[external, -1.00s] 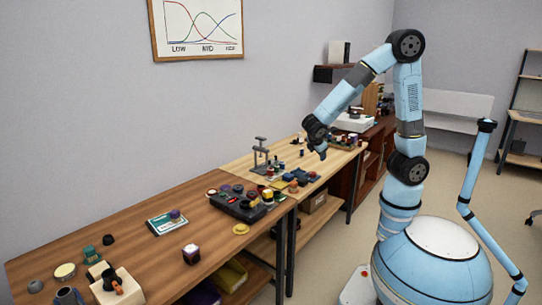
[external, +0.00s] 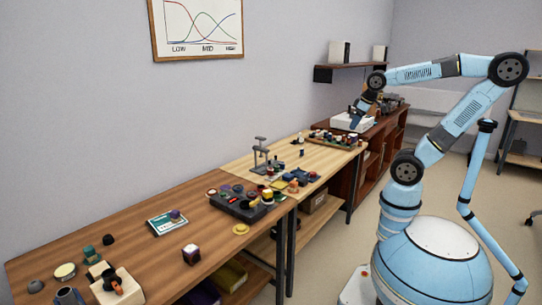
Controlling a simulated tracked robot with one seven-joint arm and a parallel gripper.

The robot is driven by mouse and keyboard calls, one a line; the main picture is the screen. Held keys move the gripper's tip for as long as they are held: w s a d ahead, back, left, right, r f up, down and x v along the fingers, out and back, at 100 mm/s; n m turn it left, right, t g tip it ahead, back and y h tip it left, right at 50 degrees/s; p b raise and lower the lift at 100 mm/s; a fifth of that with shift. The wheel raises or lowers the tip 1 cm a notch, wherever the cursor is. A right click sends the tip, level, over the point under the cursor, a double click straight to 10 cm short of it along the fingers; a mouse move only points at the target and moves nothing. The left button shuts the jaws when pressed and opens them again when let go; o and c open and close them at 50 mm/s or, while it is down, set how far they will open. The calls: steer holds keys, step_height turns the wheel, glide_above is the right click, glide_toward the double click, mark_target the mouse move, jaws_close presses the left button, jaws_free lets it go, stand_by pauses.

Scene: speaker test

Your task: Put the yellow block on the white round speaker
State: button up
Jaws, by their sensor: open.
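My gripper (external: 357,119) is at the far end of the row of tables, over or in front of a white box-like device (external: 345,123) on the dark red-brown cabinet. It is small and tilted down, and I see nothing held in it. I cannot tell whether it touches the device. I cannot pick out a yellow block for certain. A small yellow item (external: 267,197) sits on or beside the black tray-like device, and a flat yellow round piece (external: 240,229) lies near the front table edge. I cannot make out a white round speaker.
The near brown table (external: 130,235) holds a black device (external: 236,206), a dark cube (external: 191,254) and a teal-white card (external: 167,223). The light wood table has a grey stand (external: 261,155) and several small parts. A wall shelf (external: 345,70) hangs above the cabinet.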

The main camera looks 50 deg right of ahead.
steer(key=shift+s+d+r+m+t, duration=0.15)
steer(key=shift+s+r+m+t, duration=0.45)
steer(key=shift+s+r+m, duration=0.45)
